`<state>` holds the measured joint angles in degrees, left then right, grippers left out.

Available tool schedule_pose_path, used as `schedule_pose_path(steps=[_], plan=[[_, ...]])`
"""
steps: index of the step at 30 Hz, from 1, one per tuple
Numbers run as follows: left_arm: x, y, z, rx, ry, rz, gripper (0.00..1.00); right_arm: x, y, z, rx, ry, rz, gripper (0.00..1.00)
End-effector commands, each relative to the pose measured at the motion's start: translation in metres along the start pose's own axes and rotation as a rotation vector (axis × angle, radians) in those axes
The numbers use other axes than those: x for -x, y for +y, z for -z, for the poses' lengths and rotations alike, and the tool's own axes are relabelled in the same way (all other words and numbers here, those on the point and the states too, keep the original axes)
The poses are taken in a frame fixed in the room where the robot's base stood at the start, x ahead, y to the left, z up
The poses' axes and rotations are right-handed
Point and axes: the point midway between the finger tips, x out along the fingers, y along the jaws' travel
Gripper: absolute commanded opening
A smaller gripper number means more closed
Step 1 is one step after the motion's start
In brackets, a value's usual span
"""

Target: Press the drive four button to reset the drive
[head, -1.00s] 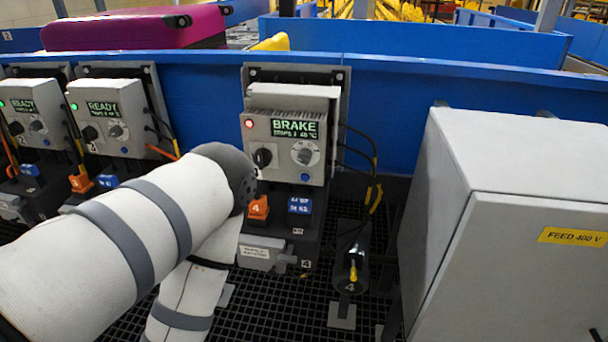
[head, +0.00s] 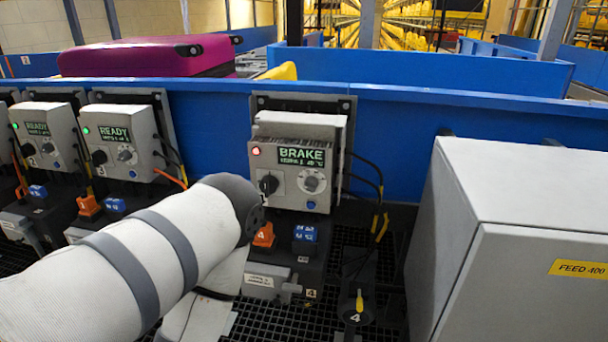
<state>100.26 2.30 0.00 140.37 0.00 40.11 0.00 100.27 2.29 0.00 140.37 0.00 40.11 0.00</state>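The drive four unit (head: 258,178) is a grey box on the blue conveyor side wall, with a lit display reading BRAKE and a red lamp (head: 255,151). Its face carries a black rotary knob (head: 268,185), a round grey dial (head: 311,181) and a small round blue button (head: 311,205) below the dial. Under it sit an orange plug (head: 264,236) marked 4 and a blue block (head: 304,233). My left arm comes in from the left, bends just left of the orange plug and runs down. Its gripper is out of view, and so is my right gripper.
Two similar drives (head: 118,139) to the left show READY and green lamps. A large grey cabinet (head: 540,205) labelled FEED 400 stands close on the right. A magenta suitcase (head: 145,58) lies behind the wall.

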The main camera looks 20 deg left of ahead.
Motion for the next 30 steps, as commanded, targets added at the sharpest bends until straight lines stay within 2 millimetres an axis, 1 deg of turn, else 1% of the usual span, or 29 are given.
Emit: schedule_pose_path(steps=[11, 12, 17, 18, 19, 30], plan=[[0.0, 0.0, 0.0, 0.0, 0.0, 0.0, 0.57, 0.0, 0.0, 0.0, 0.0, 0.0, 0.0, 0.0], [0.0, 0.0, 0.0, 0.0, 0.0, 0.0, 0.48, 0.0, 0.0, 0.0, 0.0, 0.0, 0.0, 0.0], [0.0, 0.0, 0.0, 0.0, 0.0, 0.0, 0.12, 0.0, 0.0, 0.0, 0.0, 0.0, 0.0, 0.0], [0.0, 0.0, 0.0, 0.0, 0.0, 0.0, 0.03, 0.0, 0.0, 0.0, 0.0, 0.0, 0.0, 0.0], [0.0, 0.0, 0.0, 0.0, 0.0, 0.0, 0.0, 0.0, 0.0, 0.0, 0.0, 0.0, 0.0, 0.0], [0.0, 0.0, 0.0, 0.0, 0.0, 0.0, 0.0, 0.0, 0.0, 0.0, 0.0, 0.0, 0.0, 0.0]])
